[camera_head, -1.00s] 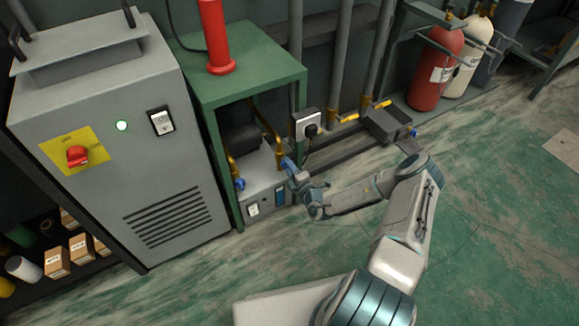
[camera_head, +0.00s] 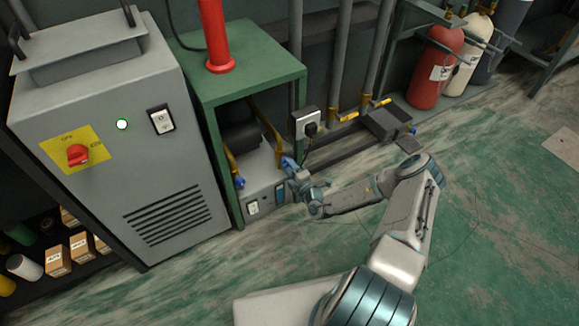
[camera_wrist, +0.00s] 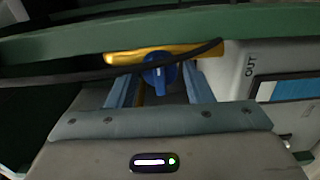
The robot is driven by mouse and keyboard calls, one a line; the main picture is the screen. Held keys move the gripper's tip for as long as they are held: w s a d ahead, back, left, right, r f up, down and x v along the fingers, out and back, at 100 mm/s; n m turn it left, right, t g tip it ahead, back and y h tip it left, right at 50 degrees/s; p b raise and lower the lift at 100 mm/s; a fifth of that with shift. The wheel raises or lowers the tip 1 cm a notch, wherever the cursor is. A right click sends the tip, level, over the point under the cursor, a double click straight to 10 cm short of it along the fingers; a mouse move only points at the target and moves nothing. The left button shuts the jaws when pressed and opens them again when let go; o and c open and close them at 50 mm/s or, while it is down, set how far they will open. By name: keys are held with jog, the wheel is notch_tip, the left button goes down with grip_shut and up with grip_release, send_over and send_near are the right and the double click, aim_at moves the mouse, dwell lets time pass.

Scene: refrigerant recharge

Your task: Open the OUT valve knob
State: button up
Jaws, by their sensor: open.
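The OUT valve knob (camera_wrist: 158,74) is blue and sits on a yellow pipe (camera_wrist: 180,52) in the wrist view. In the head view my gripper (camera_head: 291,168) is at the right front of the unit under the green frame, and hides most of that knob. A second blue knob (camera_head: 239,183) is on the left yellow pipe.
A green frame (camera_head: 250,65) stands over the unit, with a green bar (camera_wrist: 160,30) close above my gripper. A black cable (camera_wrist: 120,70) crosses in front of the yellow pipe. A grey cabinet (camera_head: 110,130) stands left. Open floor (camera_head: 480,220) lies right.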

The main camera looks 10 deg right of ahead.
jog(key=p+v, duration=0.4)
jog(key=v, duration=0.9)
jog(key=shift+s, duration=0.3)
jog(key=shift+d+r, duration=0.1)
jog(key=shift+d, duration=0.05)
jog(key=s+a+r+n+g+y+p, duration=0.25)
jog(key=r+n+g+p, duration=0.2)
jog(key=r+n, duration=0.65)
jog(key=s+a+r+n+g+y+p, duration=0.3)
jog(key=r+n+g, duration=0.4)
jog(key=r, duration=0.6)
jog(key=s+a+r+n+g+y+p, duration=0.1)
jog(key=a+r+n+g+y+p, duration=0.35)
jog(key=r+n, duration=0.7)
jog(key=s+d+r+n+h+p, duration=0.1)
jog(key=s+r+n+h+p, duration=0.4)
jog(key=r, duration=0.7)
jog(key=s+d+r+n+t+h+p, duration=0.1)
jog(key=s+d+r+n+h+p, duration=0.1)
jog(key=s+r+n+h+p, duration=0.3)
jog(key=s+d+r+n+h+p, duration=0.2)
jog(key=s+r+n+h+p, duration=0.3)
jog(key=r+n, duration=0.6)
notch_tip(320, 180, up, 9)
jog(key=shift+f+t+h+p, duration=0.1)
jog(key=shift+t+h+p, duration=0.2)
jog(key=shift+p, duration=0.7)
